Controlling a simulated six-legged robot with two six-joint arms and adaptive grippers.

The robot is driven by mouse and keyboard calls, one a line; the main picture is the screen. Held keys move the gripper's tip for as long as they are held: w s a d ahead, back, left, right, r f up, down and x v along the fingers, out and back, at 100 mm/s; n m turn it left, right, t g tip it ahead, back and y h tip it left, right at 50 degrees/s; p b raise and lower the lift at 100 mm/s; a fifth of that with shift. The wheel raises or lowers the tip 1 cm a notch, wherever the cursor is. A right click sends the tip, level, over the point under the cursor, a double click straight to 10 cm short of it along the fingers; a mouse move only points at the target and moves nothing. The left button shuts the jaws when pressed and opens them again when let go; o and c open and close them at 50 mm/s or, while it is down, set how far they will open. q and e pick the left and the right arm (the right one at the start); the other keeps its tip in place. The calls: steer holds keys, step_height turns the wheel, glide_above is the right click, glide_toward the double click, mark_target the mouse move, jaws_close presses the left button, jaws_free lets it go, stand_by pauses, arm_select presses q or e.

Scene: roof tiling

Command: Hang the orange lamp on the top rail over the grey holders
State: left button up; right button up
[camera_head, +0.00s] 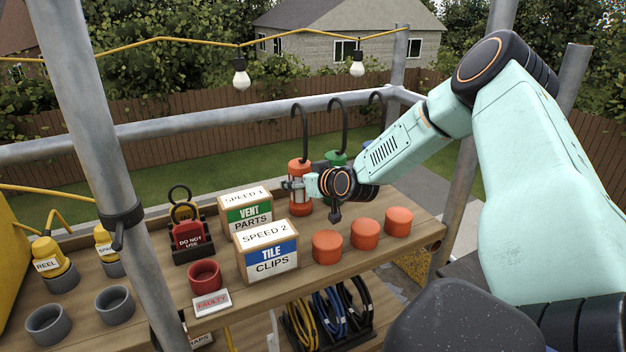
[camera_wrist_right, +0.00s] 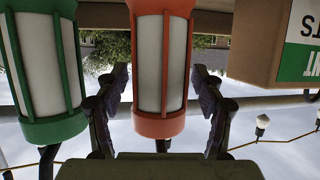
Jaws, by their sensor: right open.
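The orange lamp (camera_head: 299,171) has a white tube and a tall black hook. It stands upright on the wooden bench, left of a green lamp (camera_head: 336,159). My right gripper (camera_head: 294,187) is at the orange lamp. In the right wrist view, which looks upside down, the open fingers (camera_wrist_right: 161,95) stand on either side of the orange lamp (camera_wrist_right: 151,125), with small gaps visible. The grey top rail (camera_head: 240,114) runs behind the bench. Grey holders (camera_head: 48,326) sit at the bench's left end. My left gripper is not in view.
The boxes for vent parts (camera_head: 232,199) and tile clips (camera_head: 252,263) stand left of the lamp. Orange caps (camera_head: 327,258) line the front edge. A grey post (camera_head: 88,140) rises at left. Bulbs hang on a yellow cable (camera_head: 160,39) above the rail.

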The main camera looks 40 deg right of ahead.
steer(key=p+v, duration=1.2)
stand_by(0.3)
steer(key=shift+w+f, duration=0.1)
steer(key=shift+w, duration=0.05)
stand_by(0.5)
